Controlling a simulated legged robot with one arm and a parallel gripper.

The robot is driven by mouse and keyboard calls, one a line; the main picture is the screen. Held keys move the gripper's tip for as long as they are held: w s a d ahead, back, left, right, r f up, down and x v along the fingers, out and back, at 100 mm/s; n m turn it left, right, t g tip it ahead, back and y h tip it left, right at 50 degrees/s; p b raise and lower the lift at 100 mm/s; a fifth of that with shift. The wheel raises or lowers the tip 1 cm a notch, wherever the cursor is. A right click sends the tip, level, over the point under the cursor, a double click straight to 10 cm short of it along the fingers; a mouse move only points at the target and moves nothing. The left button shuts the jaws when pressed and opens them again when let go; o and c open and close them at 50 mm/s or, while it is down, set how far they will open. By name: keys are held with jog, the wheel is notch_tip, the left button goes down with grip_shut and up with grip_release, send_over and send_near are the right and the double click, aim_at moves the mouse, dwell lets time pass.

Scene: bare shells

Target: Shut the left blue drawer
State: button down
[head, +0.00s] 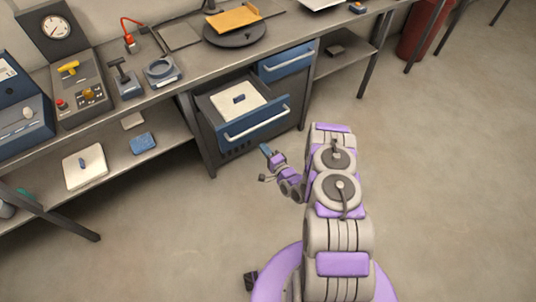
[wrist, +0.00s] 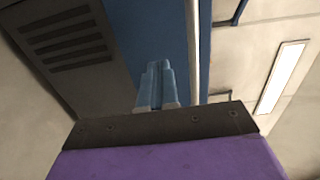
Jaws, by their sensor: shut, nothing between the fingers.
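The left blue drawer (head: 252,122) stands pulled out of the grey cabinet under the bench, with a pale bar handle across its blue front. A white plate (head: 238,100) with a small blue piece lies inside it. My gripper (head: 265,149), with blue fingers, is shut and empty, low in front of the drawer front. In the wrist view the closed fingertips (wrist: 155,72) point toward the blue drawer front (wrist: 150,25), beside the long pale handle (wrist: 192,45). I cannot tell whether they touch it.
A second blue drawer (head: 287,62) to the right is shut. The bench top (head: 190,70) carries instruments and a turntable (head: 235,35). A lower shelf (head: 110,155) at left holds plates. The floor (head: 440,160) to the right is clear. A red bin (head: 420,30) stands far back.

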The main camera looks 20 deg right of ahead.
aim_at(253, 134)
jog(key=b+x, duration=0.2)
jog(key=x, duration=0.7)
jog(key=shift+a, duration=0.15)
